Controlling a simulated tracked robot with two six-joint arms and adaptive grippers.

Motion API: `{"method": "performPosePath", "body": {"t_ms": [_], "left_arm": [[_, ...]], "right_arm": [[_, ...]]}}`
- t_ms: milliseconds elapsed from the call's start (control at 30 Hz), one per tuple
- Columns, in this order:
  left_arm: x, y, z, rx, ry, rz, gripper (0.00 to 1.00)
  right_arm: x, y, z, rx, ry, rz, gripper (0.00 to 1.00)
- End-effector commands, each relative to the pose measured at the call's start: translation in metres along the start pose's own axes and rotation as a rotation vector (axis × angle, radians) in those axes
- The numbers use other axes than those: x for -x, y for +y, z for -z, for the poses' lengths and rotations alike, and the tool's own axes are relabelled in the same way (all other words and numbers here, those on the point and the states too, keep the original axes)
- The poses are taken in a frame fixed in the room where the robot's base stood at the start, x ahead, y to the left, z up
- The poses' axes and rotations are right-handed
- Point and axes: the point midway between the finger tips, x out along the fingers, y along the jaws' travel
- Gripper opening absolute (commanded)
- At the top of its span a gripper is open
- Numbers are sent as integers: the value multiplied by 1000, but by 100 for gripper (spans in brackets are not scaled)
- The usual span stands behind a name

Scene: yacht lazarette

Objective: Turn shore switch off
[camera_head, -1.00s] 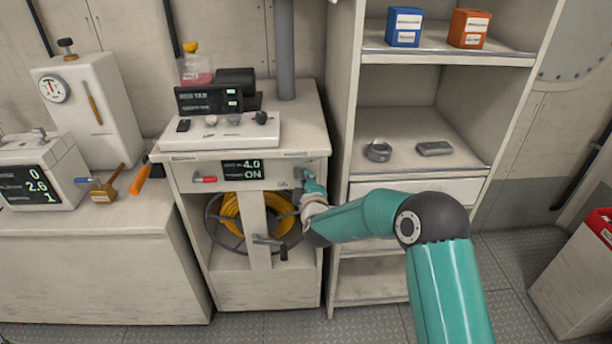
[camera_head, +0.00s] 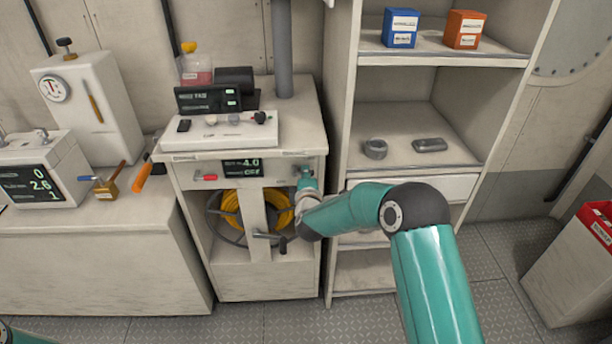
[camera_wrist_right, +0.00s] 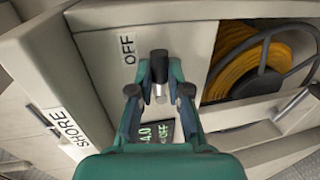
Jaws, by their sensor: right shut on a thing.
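The shore switch (camera_wrist_right: 160,66) is a small dark lever with a metal stem on the cabinet's front panel. In the right wrist view it sits between the fingertips of my right gripper (camera_wrist_right: 160,78), beside the OFF label (camera_wrist_right: 128,48). The SHORE label (camera_wrist_right: 66,132) is on the panel's edge. My right gripper (camera_head: 305,175) is shut on the switch and hides it in the head view. The panel display (camera_head: 242,168) reads 4.0 and OFF; it also shows in the right wrist view (camera_wrist_right: 158,134). My left gripper is out of view.
A red-handled lever (camera_head: 207,178) is left of the display. Below, a yellow hose coil (camera_head: 232,205) sits in the open cabinet behind a post. A shelf unit (camera_head: 343,120) stands close on the right. A white bin (camera_head: 575,260) is at the far right.

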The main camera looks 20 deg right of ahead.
Motion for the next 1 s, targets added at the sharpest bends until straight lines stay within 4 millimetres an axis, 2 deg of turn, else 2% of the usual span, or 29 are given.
{"method": "performPosePath", "body": {"t_ms": [67, 100, 233, 667, 867, 1000], "left_arm": [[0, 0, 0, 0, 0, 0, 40], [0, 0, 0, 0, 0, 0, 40], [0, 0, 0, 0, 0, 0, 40], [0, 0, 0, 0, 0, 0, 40], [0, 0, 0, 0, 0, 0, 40], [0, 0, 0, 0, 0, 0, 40]], "right_arm": [[1, -2, 5, 5, 12, 3, 0], [1, -2, 5, 5, 12, 4, 20], [1, -1, 4, 4, 10, 3, 42], [6, 0, 1, 1, 4, 2, 42], [30, 0, 2, 1, 5, 3, 42], [57, -1, 2, 2, 6, 3, 42]]}}
